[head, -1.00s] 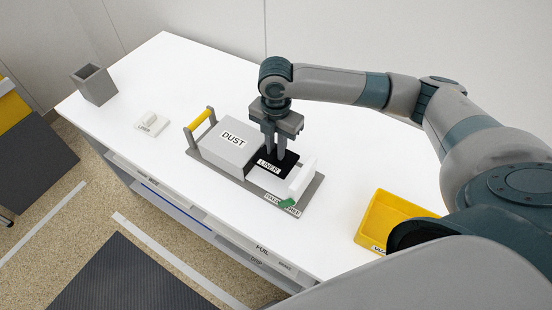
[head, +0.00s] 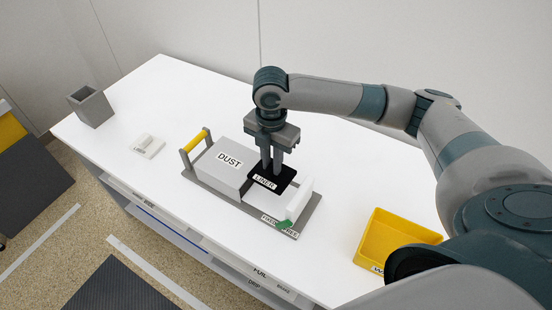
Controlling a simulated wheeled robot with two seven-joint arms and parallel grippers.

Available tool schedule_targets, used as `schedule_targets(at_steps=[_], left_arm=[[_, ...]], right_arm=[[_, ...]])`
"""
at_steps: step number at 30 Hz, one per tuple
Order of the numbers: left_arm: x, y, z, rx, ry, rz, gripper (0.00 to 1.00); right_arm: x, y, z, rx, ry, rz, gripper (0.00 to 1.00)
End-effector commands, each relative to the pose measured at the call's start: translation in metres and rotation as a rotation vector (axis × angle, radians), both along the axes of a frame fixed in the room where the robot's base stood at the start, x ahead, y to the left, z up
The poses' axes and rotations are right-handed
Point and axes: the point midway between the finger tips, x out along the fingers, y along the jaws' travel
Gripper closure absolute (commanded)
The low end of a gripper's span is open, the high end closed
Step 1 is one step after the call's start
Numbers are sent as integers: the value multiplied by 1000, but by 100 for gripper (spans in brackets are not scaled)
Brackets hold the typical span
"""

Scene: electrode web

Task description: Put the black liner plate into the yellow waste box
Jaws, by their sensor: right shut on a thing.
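The black liner plate (head: 284,180), with a white LINER label on its front edge, is held by my right gripper (head: 271,172). The gripper points down, its fingers closed on the plate from above. The plate appears raised a little above the grey fixture (head: 227,200), between the DUST block and the white end piece. The yellow waste box (head: 398,227) stands at the right on the table, apart from the plate; its near corner is hidden by my arm. My left gripper is not in view.
The light grey DUST block (head: 222,173) stands beside the plate, with a yellow handle (head: 196,140) left of it. A white end piece (head: 299,200) and a green part (head: 284,225) are at the right. A grey holder (head: 92,108) and small white piece (head: 148,147) are far left.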

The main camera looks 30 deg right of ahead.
Motion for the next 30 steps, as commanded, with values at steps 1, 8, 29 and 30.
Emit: schedule_targets(at_steps=[1, 8, 29, 30], left_arm=[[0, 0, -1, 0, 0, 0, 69], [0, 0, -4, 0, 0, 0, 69], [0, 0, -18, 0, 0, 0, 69], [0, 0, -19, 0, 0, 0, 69]], right_arm=[[0, 1, 1, 0, -1, -15, 100], [-4, 7, 6, 6, -2, -175, 100], [-25, 30, 29, 16, 6, -943, 100], [-26, 31, 31, 16, 6, -988, 100]])
